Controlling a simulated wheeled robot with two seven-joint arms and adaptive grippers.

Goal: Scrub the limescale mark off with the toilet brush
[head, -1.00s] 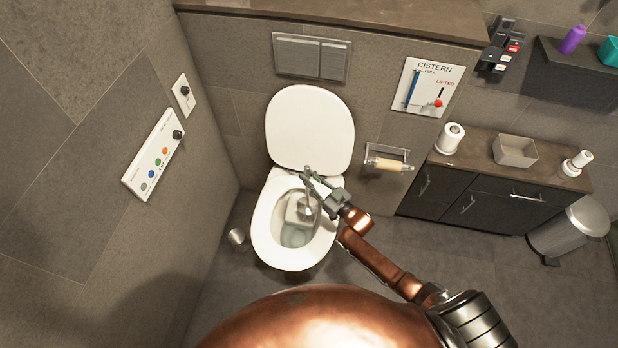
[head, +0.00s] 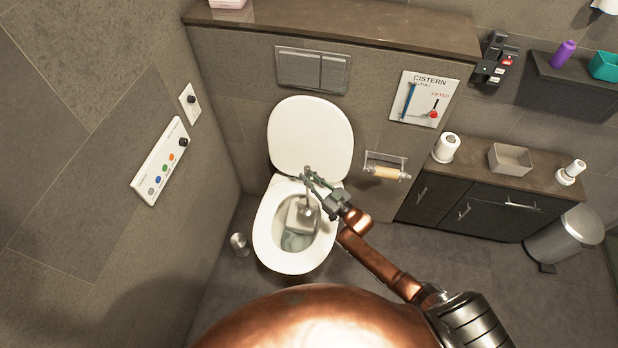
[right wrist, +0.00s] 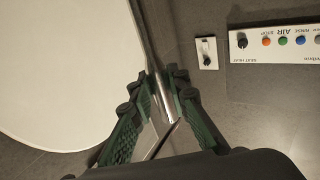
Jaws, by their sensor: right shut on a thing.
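The toilet (head: 264,240) stands against the back wall with its white lid (head: 311,138) raised and its bowl open. My right gripper (head: 309,178) is over the back right part of the bowl. It is shut on the thin metal handle of the toilet brush (head: 308,198), whose lower end reaches down into the bowl. In the right wrist view the handle (right wrist: 148,45) runs between the green-padded fingers, beside the white lid. A pale grey patch shows inside the bowl; I cannot tell whether it is the limescale mark, the brush head or a reflection. My left gripper is out of view.
A small metal cylinder (head: 239,244) stands on the floor left of the toilet. A paper roll holder (head: 386,170) is on the wall to the right. A dark cabinet (head: 480,206) and a metal bin (head: 566,236) stand further right. A control panel (head: 160,160) is on the left wall.

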